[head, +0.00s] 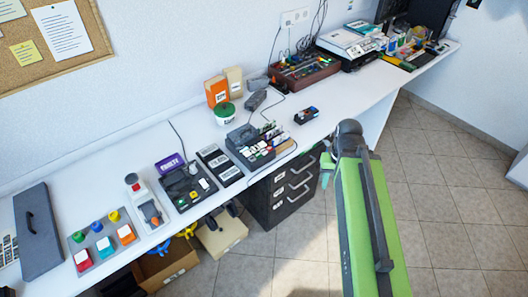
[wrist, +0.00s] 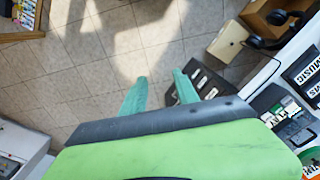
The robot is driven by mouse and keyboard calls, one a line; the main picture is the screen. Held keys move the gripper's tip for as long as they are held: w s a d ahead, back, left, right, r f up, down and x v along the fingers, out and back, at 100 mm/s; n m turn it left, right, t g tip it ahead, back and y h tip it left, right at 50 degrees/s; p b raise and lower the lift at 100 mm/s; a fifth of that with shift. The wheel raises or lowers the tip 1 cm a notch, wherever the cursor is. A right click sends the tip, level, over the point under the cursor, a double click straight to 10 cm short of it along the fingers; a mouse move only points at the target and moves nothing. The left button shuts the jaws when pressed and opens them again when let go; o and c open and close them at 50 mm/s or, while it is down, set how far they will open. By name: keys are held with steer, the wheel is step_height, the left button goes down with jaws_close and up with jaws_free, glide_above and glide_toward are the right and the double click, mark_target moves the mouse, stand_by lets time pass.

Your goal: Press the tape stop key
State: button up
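A grey panel (head: 88,268) near the left end of the white desk carries red (head: 83,259), teal (head: 105,246) and orange (head: 126,234) keys with white labels, and blue, green and yellow knobs behind them. The labels are too small to read, so I cannot tell which key, if any, is the tape stop key. My gripper (wrist: 160,75) points down over the tiled floor in the wrist view, its two green fingers apart with nothing between them. In the head view it is off the desk's front edge, far right of the panel.
The desk (head: 330,122) also holds a device with a purple sign (head: 169,163), black labelled boxes (head: 219,164), a divided tray and a red-brown crate (head: 303,72). Dark drawers (head: 283,192) and cardboard boxes (head: 168,264) stand below. Floor (head: 455,195) to the right is clear.

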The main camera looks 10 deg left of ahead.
jaws_close()
stand_by(1.5)
